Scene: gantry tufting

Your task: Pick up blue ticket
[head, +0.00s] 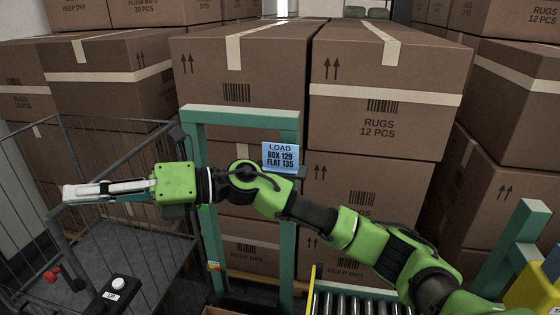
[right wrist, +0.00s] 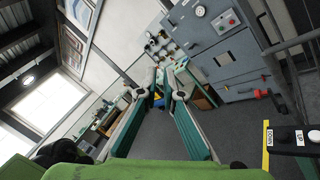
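The blue ticket (head: 280,156) is a small light-blue card printed "LOAD BOX 129 FLAT 135". The ticket does not show in the right wrist view. My left gripper is not in view.
Stacked brown cartons (head: 375,110) fill the back. A green frame (head: 240,115) stands before them. A wire cage cart (head: 120,235) is under my right gripper. A roller conveyor (head: 360,302) is at the bottom. A grey cabinet (right wrist: 225,60) shows in the wrist view.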

